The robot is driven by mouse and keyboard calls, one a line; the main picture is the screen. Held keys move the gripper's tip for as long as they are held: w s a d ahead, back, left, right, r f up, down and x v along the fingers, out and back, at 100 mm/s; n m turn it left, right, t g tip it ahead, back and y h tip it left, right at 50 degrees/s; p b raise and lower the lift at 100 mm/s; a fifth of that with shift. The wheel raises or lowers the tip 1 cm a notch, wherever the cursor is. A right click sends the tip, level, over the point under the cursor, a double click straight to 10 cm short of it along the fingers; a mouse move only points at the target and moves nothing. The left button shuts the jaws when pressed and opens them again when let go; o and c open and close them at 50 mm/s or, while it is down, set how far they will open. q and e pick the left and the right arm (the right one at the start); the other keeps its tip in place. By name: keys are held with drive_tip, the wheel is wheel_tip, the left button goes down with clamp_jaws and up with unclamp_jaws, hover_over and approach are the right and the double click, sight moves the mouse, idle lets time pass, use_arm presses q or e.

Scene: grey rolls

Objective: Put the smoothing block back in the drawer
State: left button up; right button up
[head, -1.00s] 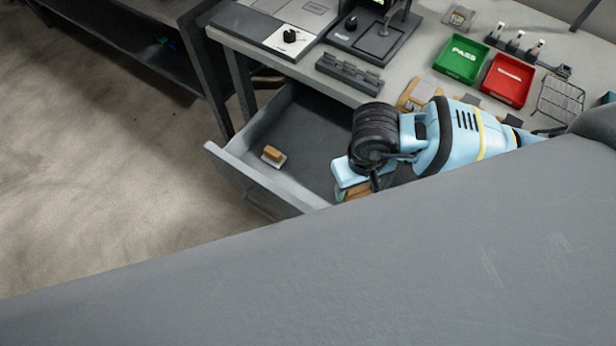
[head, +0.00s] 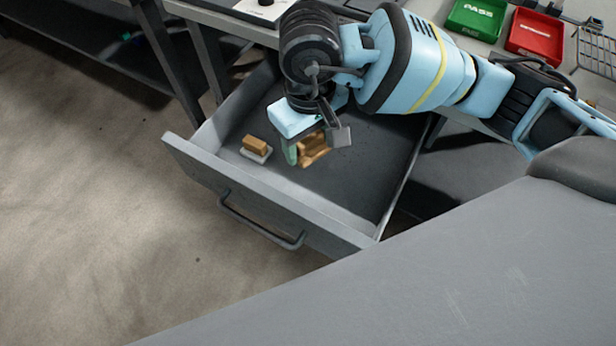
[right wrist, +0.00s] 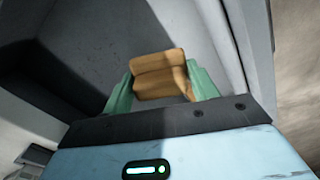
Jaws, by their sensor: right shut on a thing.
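My right gripper (head: 316,144) is over the inside of the open drawer (head: 278,205). It is shut on a tan wooden block, which I take to be the smoothing block (head: 313,150). In the right wrist view the smoothing block (right wrist: 158,75) sits between the two green fingers, with the grey drawer interior behind it. I cannot tell whether the block touches the drawer floor. My left gripper is not in view.
A small block with a tan top and pale base (head: 256,148) lies at the drawer's left front. The drawer floor's middle and right are bare. The green PASS tray (head: 476,20) and red tray (head: 535,35) stand on the bench above.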

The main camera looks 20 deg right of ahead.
sight(309, 179)
drive_tip(key=shift+f+b, duration=0.45)
drive_tip(key=shift+f, duration=4.55)
drive_tip(key=shift+f, duration=0.1)
drive_tip(key=o, duration=0.9)
drive_tip(key=shift+o, duration=0.2)
wheel_tip(309, 179, up, 12)
drive_tip(key=shift+r+p, duration=0.15)
drive_tip(key=shift+p, duration=0.35)
